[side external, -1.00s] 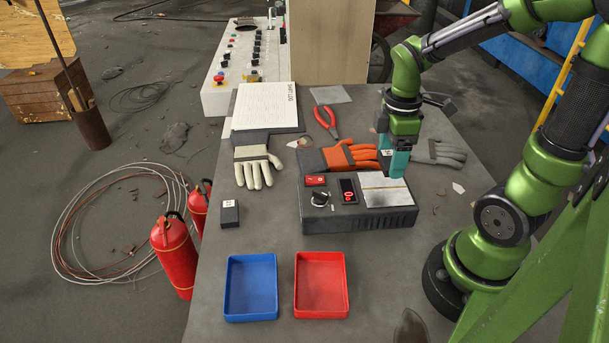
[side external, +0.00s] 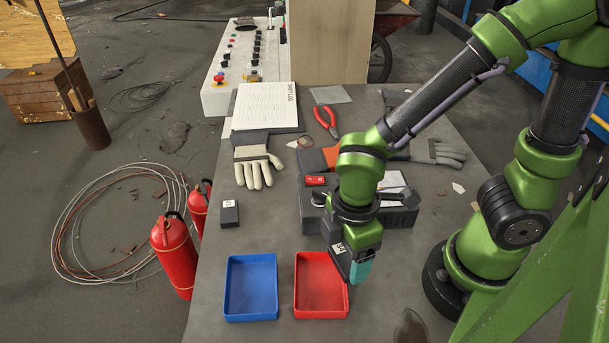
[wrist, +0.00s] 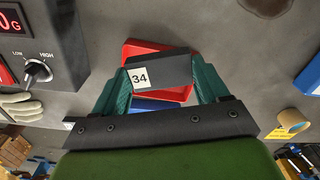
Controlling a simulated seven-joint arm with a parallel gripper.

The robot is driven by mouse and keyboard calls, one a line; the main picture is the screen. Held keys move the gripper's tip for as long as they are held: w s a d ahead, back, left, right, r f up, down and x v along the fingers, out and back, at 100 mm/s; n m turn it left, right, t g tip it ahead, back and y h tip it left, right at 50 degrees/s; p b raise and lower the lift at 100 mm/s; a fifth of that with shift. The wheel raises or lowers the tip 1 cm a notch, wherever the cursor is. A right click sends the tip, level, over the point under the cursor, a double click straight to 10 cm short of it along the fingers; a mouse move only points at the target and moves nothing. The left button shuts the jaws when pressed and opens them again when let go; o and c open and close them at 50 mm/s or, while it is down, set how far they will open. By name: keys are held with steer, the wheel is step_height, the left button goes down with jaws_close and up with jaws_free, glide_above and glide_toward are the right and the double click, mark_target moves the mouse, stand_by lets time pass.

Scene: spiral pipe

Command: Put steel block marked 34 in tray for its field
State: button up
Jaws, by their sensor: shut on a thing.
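My gripper (side external: 350,264) is shut on the dark steel block (wrist: 165,72), whose white label reads 34 in the wrist view. The block is held between the teal fingers, above the table at the right edge of the red tray (side external: 308,312). In the wrist view the red tray (wrist: 130,50) and part of the blue tray (wrist: 146,103) show behind the block. In the side view the blue tray (side external: 232,291) stands left of the red one. Both trays look empty in the side view, though my gripper covers a little of the red one's right edge.
A second dark block (side external: 230,214) with a white label sits left of the grey device. The device has a knob (wrist: 37,70) marked LOW and HIGH and a red display (wrist: 10,20). Gloves (side external: 257,165), red pliers (side external: 325,120) and a shift log (side external: 265,105) lie farther back.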

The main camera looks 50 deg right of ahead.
steer(key=shift+s+a+f+m, duration=0.35)
steer(key=shift+a+f+m, duration=0.15)
steer(key=shift+a, duration=0.1)
steer(key=shift+a+f+m, duration=0.1)
steer(key=shift+m, duration=0.4)
steer(key=shift+w+a+m, duration=0.2)
steer(key=shift+w+m, duration=0.15)
steer(key=shift+m, duration=0.25)
glide_above(253, 289)
steer(key=shift+f, duration=2.5)
steer(key=shift+f, duration=0.15)
steer(key=o, duration=1.5)
